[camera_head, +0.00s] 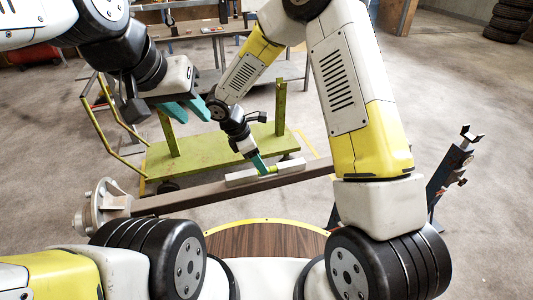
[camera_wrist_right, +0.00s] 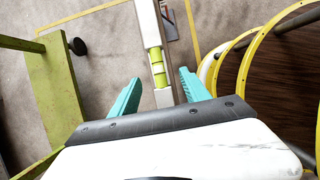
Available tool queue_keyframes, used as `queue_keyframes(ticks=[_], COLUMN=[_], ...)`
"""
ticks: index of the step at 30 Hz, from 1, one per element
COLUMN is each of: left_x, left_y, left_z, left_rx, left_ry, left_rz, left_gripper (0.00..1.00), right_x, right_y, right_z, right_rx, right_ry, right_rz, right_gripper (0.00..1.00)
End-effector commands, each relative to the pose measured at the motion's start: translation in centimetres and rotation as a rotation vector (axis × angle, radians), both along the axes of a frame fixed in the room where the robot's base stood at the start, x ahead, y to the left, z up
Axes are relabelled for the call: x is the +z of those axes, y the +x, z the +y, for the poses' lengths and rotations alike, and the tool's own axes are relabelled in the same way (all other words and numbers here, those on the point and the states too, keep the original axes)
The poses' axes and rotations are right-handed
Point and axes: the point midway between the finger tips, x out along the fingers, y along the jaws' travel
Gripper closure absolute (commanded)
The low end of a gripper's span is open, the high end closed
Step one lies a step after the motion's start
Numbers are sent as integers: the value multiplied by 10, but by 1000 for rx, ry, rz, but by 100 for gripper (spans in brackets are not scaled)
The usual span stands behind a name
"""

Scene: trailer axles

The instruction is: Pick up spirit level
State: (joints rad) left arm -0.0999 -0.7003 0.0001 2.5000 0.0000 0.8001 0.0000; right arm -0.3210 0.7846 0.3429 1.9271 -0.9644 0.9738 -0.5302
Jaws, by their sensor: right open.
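The spirit level (camera_head: 292,167) is a silver bar with a yellow-green vial part, lying along the top of the brown axle beam (camera_head: 175,200) in the head view. In the right wrist view the level (camera_wrist_right: 152,28) runs down between my fingers, its vial window close to them. My right gripper (camera_head: 262,165) is at the middle of the level, pointing down. In the wrist view the right gripper (camera_wrist_right: 159,93) is open, one teal finger on each side of the level, with gaps visible. My left gripper (camera_head: 186,110) hangs open and empty at the upper left, away from the level.
A hub flange (camera_head: 103,207) is on the axle's left end. A green cart (camera_head: 205,155) with upright posts stands just behind the axle. A dark stand (camera_head: 450,175) is at the right. A workbench (camera_head: 205,30) and stacked tires (camera_head: 508,20) are further back.

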Motion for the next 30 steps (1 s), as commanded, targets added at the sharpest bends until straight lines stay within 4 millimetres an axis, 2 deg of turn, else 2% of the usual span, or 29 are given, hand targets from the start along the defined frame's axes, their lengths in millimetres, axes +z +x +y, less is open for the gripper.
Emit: queue_keyframes(ticks=[9, 18, 20, 27, 30], left_x=[0, 0, 0, 0, 0], left_y=[0, 0, 0, 0, 0], left_z=[0, 0, 0, 0, 0], left_rx=[0, 0, 0, 0, 0], left_ry=[0, 0, 0, 0, 0], left_rz=[0, 0, 0, 0, 0], left_gripper=[68, 68, 68, 68, 68], right_x=[-42, -48, -48, -48, -48], right_y=[6, 8, 8, 8, 8], right_z=[-15, -17, -17, -17, -17], right_rx=[-3, -2, -2, -2, -2], right_ry=[-1, 2, 2, 1, 1], right_rz=[2, -2, -2, -2, -2], right_gripper=[45, 45, 53, 100, 100])
